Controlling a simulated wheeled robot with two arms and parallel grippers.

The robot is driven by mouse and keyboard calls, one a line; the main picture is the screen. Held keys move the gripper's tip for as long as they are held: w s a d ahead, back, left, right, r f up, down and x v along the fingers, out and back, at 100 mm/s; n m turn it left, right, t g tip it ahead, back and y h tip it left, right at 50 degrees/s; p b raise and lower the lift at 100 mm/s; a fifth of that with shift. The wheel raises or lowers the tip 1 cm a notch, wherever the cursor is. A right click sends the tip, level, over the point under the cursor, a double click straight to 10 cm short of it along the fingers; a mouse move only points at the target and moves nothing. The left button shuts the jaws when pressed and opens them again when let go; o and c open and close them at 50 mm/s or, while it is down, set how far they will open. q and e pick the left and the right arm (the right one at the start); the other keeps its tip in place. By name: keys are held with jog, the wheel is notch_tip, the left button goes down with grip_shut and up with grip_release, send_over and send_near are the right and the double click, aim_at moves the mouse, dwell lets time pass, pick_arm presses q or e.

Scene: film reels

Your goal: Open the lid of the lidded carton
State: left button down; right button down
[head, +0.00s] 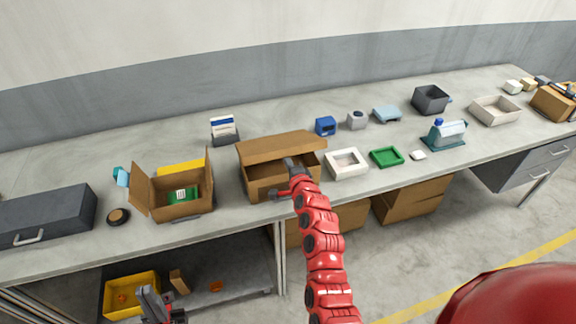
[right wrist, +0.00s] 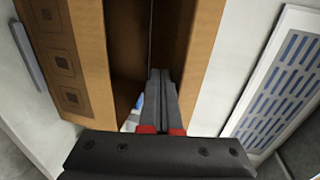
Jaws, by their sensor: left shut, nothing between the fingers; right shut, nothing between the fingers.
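The lidded carton (head: 258,187) is a brown cardboard box near the middle of the bench. Its lid (head: 275,147) is partly raised, with a dark gap below its front edge. My right gripper (head: 290,164) is shut and empty at this gap, by the lid's front edge. In the right wrist view the shut fingers (right wrist: 160,90) point into the dark opening between two brown cardboard panels (right wrist: 75,60); I cannot tell whether they touch the lid. My left gripper (head: 150,298) is shut and empty, low at the left, in front of the lower shelf.
An open carton (head: 182,212) with green and yellow contents stands to the left. A white tray (head: 346,163) and a green tray (head: 387,157) stand to the right. A blue box (head: 325,126) and a card holder (head: 224,131) stand behind.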

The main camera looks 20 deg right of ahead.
aim_at(282, 145)
jog(key=shift+w+r, duration=0.4)
jog(key=shift+r, duration=0.35)
jog(key=shift+w+p, duration=0.1)
jog(key=shift+p, duration=0.2)
jog(key=shift+w+a+r+p, duration=0.1)
jog(key=shift+w+r+p, duration=1.1)
jog(key=shift+w+r, duration=0.6)
jog(key=shift+w+f, duration=0.15)
jog(key=shift+w, duration=0.15)
